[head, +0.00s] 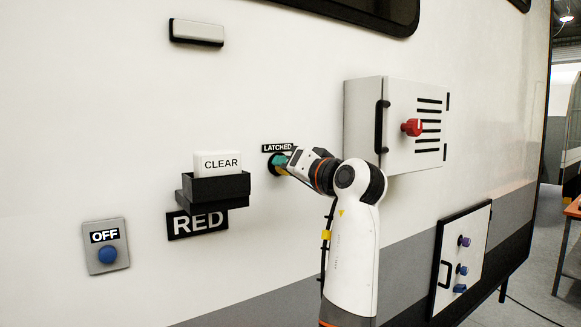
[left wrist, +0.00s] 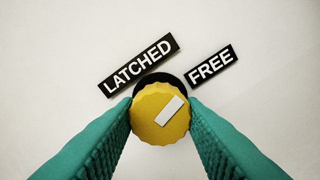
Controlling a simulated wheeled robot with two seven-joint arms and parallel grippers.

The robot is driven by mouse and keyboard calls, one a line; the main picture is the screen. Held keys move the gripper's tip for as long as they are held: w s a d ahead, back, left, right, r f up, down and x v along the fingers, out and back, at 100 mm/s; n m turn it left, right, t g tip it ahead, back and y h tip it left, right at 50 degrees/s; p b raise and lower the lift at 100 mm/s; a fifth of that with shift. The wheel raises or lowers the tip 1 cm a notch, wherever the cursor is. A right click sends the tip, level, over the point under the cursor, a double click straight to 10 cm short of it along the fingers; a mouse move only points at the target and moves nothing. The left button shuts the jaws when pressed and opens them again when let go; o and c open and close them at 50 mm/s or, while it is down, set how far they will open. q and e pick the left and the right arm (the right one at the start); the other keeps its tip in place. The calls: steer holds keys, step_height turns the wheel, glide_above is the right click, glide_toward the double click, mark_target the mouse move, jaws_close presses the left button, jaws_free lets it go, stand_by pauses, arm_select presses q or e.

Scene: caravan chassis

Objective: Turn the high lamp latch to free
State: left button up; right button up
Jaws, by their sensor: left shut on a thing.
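The lamp latch is a round yellow knob (left wrist: 158,122) with a white pointer bar, on a black base against the white wall. In the left wrist view the bar slants to the upper right, toward the FREE label (left wrist: 211,67). The LATCHED label (left wrist: 138,65) is at the upper left. My left gripper (left wrist: 160,118) has its teal fingers shut on the knob's two sides. In the head view my left gripper (head: 281,164) is at the wall just below the LATCHED label (head: 278,148); it and my wrist mostly hide the knob there. My right gripper is not in view.
A black holder (head: 215,189) with a CLEAR card (head: 219,163) juts from the wall left of my gripper, above a RED sign (head: 197,223). A white box (head: 364,125) with a red knob (head: 411,127) projects at right. A blue button (head: 108,255) is at lower left.

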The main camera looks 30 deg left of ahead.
arm_select(q)
steer(key=shift+r+m, duration=0.25)
steer(key=shift+m, duration=1.35)
steer(key=o, duration=0.7)
steer(key=shift+o, duration=1.4)
steer(key=shift+a+f, duration=0.2)
